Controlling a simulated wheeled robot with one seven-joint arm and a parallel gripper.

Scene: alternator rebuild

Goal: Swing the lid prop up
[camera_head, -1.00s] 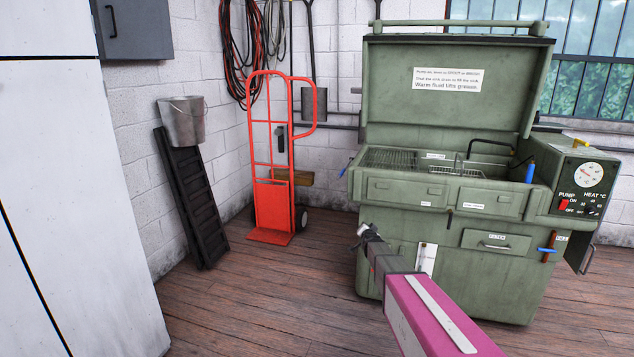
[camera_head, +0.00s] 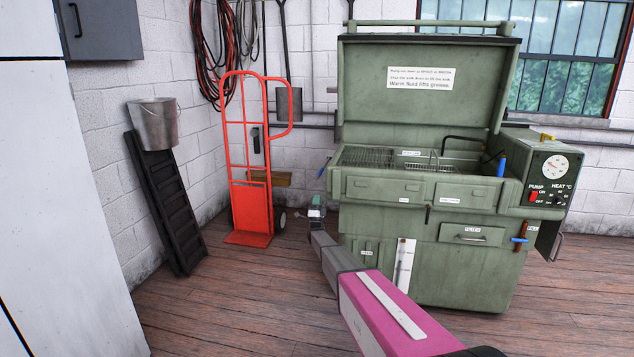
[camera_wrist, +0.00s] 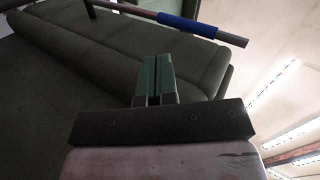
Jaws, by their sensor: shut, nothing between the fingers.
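The green parts washer (camera_head: 400,230) stands at the right with its lid (camera_head: 430,85) raised. A thin rod with a blue grip (camera_head: 324,168) sticks out at the washer's left side; I take it for the lid prop. In the wrist view a rod with a blue sleeve (camera_wrist: 190,25) and grey tip crosses the top, beyond my fingertips and apart from them. My gripper (camera_head: 316,205) is beside the washer's left front corner, a little below that blue grip. In the wrist view its green fingers (camera_wrist: 157,62) are shut together and empty. The rod's inner end is not clear.
A red hand truck (camera_head: 250,160) stands left of the washer. A black ramp (camera_head: 165,205) leans on the wall with a metal bucket (camera_head: 155,124) above it. A white cabinet (camera_head: 70,210) fills the left. The wooden floor (camera_head: 235,290) between is clear.

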